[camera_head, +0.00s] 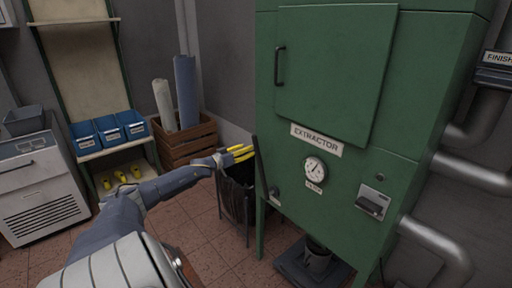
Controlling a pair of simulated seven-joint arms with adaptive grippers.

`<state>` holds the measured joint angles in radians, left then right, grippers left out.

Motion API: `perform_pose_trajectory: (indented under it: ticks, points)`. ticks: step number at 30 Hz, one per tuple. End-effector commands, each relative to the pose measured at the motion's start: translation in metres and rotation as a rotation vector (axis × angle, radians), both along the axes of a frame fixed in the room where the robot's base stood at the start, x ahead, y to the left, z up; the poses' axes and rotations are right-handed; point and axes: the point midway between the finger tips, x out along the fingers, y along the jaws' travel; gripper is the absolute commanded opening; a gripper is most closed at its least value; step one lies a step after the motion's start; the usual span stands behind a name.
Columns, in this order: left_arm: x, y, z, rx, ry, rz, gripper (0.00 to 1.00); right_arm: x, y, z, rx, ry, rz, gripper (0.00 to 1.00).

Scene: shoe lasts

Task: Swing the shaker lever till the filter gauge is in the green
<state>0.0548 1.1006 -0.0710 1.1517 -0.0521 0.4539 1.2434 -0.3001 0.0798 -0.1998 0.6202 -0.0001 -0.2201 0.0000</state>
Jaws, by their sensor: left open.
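The green extractor cabinet (408,130) stands at the right. Its round white filter gauge (314,170) sits below the EXTRACTOR label; the dial is too small to tell where the needle stands against any green band. A dark upright bar (260,168), which looks like the shaker lever, stands at the cabinet's left edge. My left gripper (242,153) has yellow fingertips, is open and empty, and points right toward the upper part of this bar. It appears just left of the bar; I cannot tell the gap in depth. My right gripper is out of view.
A dark bin (236,203) stands below my left gripper. Behind are a wooden crate (185,145) with rolls and a shelf with blue boxes (108,130). A grey cabinet (40,190) stands at the left. Metal pipes (440,245) run at the right. Some tiled floor is clear.

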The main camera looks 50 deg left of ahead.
Motion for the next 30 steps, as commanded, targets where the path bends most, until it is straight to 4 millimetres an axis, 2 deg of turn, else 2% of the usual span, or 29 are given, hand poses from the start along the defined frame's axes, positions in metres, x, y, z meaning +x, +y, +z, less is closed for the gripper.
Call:
perform_pose_trajectory:
  ticks: [18, 30]
  points:
    - [0.048, 0.000, 0.000, -0.001, -0.002, 0.001, 0.45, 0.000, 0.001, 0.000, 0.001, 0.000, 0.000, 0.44]
    - [0.061, 0.000, 0.000, 0.000, 0.000, 0.001, 0.45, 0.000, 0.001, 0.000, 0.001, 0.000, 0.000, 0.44]
